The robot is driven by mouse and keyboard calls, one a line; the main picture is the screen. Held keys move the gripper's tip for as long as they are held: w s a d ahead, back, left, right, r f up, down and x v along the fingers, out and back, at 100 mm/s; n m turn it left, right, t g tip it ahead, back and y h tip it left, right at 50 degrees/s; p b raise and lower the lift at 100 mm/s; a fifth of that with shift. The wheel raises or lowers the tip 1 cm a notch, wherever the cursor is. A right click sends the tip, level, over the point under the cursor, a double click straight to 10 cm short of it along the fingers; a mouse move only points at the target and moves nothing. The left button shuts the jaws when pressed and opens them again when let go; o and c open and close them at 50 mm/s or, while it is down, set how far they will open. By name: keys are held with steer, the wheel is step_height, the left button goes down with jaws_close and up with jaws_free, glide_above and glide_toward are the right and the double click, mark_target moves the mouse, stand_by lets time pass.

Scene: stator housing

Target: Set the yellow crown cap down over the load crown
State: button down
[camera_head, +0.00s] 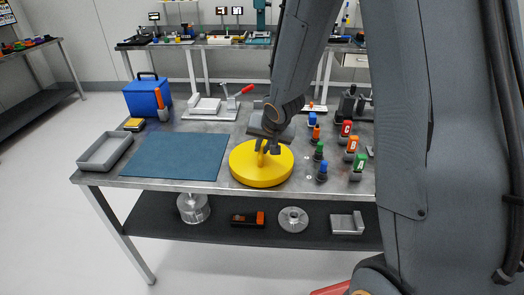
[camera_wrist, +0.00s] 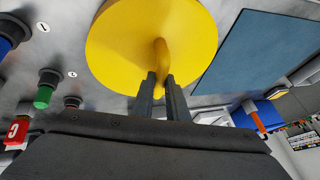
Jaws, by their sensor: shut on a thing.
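The yellow crown cap (camera_head: 262,172) is a wide round disc with a loop handle on top. In the head view it is at the table's front middle, right of the blue mat. My gripper (camera_head: 269,148) is shut on its handle from above. In the wrist view the two dark fingers (camera_wrist: 161,82) close around the handle of the cap (camera_wrist: 110,45). I cannot tell whether the cap rests on the table or hangs just above it. No load crown can be made out; anything under the cap is hidden.
The blue mat (camera_head: 176,155) lies left of the cap, with a grey tray (camera_head: 105,150) beyond it. Several coloured knobs, including a green one (camera_head: 318,151) and a blue one (camera_head: 322,171), stand close on the right. A blue box (camera_head: 147,97) is at the back left.

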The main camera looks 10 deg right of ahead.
stand_by(0.3)
steer(key=shift+f, duration=0.2)
steer(key=c, duration=1.7)
jaws_free()
steer(key=shift+c, duration=0.2)
steer(key=shift+r, duration=0.1)
